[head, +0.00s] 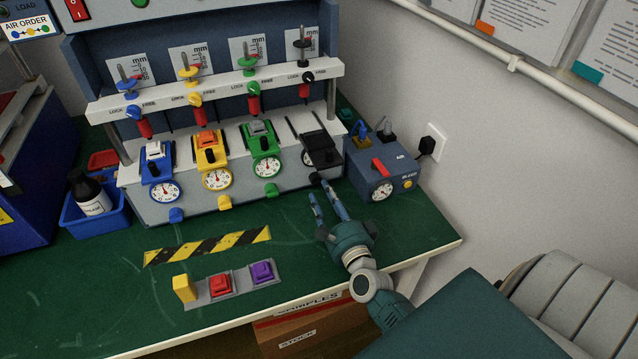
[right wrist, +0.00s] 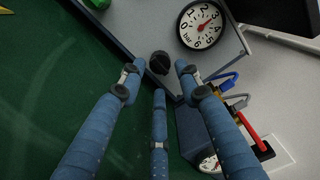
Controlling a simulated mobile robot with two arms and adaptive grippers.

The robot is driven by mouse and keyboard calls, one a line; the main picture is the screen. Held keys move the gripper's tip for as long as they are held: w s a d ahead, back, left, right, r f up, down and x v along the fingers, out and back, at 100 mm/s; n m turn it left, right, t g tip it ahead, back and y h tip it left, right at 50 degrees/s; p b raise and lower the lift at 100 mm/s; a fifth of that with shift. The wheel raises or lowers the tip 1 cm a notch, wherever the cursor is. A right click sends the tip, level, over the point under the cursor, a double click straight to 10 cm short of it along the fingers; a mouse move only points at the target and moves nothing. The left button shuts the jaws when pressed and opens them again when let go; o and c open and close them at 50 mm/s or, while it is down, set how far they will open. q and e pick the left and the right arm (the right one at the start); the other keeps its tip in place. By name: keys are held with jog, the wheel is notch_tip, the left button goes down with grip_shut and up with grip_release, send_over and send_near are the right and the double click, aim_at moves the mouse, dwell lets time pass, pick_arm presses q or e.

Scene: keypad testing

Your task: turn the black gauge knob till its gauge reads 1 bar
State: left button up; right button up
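The black gauge knob (right wrist: 160,62) is on the front of the bench unit, below and beside its gauge (right wrist: 202,24). In the right wrist view the gauge's red needle points toward the upper right, roughly near 3; the small digits are hard to read exactly. In the head view the black station's gauge (head: 307,158) is partly covered by the black slider block. My right gripper (right wrist: 158,82) is open, its fingers spread toward the knob and still apart from it; in the head view the right gripper (head: 319,192) is in front of the black station. My left gripper is not in view.
A blue-grey box (head: 405,182) with its own gauge and a red lever stands close to the right of my fingers. Green, yellow and blue stations, each with a gauge and knob, line up to the left. Push buttons (head: 222,285) sit at the front; the green tabletop (head: 300,240) between is clear.

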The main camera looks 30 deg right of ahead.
aim_at(319, 184)
jog(key=shift+x, duration=2.35)
jog(key=shift+d, duration=0.1)
jog(key=shift+c, duration=0.3)
grip_shut()
jog(key=shift+n+p, duration=0.3)
jog(key=shift+n, duration=0.2)
jog(key=n+p, duration=0.1)
jog(key=n, duration=0.3)
jog(key=shift+r+n+p, duration=0.1)
jog(key=shift+n+p, duration=0.3)
jog(key=n+p, duration=0.1)
jog(key=n, duration=0.5)
jog(key=shift+p, duration=0.4)
